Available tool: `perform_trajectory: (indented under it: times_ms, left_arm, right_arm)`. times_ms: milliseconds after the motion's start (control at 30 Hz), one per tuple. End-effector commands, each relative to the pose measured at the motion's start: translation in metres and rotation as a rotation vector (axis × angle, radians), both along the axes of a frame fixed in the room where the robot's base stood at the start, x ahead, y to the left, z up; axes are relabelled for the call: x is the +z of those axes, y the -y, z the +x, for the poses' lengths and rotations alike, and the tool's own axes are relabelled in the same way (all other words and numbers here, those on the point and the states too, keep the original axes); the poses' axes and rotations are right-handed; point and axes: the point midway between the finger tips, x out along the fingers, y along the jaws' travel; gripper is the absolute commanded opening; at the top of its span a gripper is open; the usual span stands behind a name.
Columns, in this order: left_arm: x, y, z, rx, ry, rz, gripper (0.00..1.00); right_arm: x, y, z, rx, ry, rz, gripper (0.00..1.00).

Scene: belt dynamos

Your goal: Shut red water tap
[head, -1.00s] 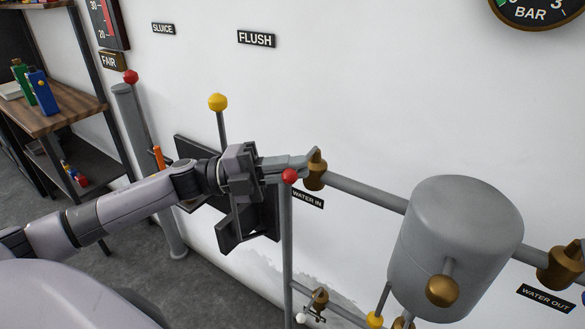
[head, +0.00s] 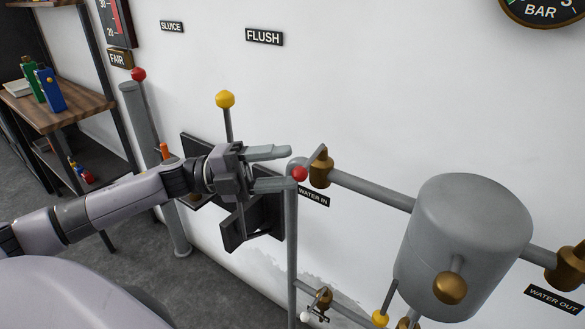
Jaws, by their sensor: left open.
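The red water tap has a red ball knob (head: 299,173) on a short grey lever. The lever joins a brass valve (head: 320,170) on the upper pipe, above the WATER IN label (head: 314,196). The lever slants from the valve down to the left. My left gripper (head: 291,167) is open and empty, just left of the knob. One finger is above the knob's height and the other is below it, close to the knob. I cannot tell if that finger touches it. My right gripper is not in view.
A grey tank (head: 466,235) hangs on the pipes to the right. A lower valve with a white knob (head: 305,316) is below. Shelves (head: 62,108) stand far left.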

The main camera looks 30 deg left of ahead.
Motion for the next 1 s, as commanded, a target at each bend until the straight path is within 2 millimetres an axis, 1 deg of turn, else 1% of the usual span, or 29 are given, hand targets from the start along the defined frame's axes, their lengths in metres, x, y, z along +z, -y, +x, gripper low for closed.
perform_trajectory:
  times_ms: [33,100,300,433,700,733,767,800,867,900,967,1000]
  left_arm:
    - [-0.004,-0.006,-0.004,0.001,-0.004,0.001,0.52]
    - [-0.005,-0.014,-0.008,-0.001,-0.004,0.002,0.52]
    - [-0.007,-0.029,-0.015,-0.001,-0.003,0.001,0.52]
    - [-0.007,-0.033,-0.018,-0.002,0.0,0.0,0.52]
    - [-0.007,-0.034,-0.018,-0.002,0.0,-0.001,0.52]
    - [-0.007,-0.034,-0.018,-0.002,0.0,-0.001,0.49]
    - [-0.007,-0.034,-0.018,-0.002,-0.001,-0.002,0.39]
    - [-0.008,-0.033,-0.018,0.002,-0.005,-0.006,0.26]
    - [-0.014,-0.032,-0.017,0.018,-0.023,-0.025,0.06]
    - [-0.02,-0.031,-0.015,0.038,-0.044,-0.048,0.0]
    - [-0.034,-0.028,-0.012,0.086,-0.094,-0.097,0.0]
    - [-0.047,-0.025,-0.01,0.126,-0.14,-0.141,0.0]
  right_arm:
    - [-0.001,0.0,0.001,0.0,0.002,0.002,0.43]
    - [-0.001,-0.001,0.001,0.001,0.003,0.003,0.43]
    - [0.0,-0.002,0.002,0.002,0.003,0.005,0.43]
    - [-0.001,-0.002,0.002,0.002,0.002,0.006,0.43]
    - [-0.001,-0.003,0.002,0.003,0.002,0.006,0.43]
    - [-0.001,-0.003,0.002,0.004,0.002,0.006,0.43]
    - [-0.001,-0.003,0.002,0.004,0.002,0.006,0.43]
    - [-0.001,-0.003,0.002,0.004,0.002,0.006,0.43]
    - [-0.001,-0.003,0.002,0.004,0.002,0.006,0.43]
    - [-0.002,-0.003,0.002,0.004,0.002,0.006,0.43]
    - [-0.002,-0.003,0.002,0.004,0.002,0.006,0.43]
    - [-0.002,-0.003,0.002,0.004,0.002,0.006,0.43]
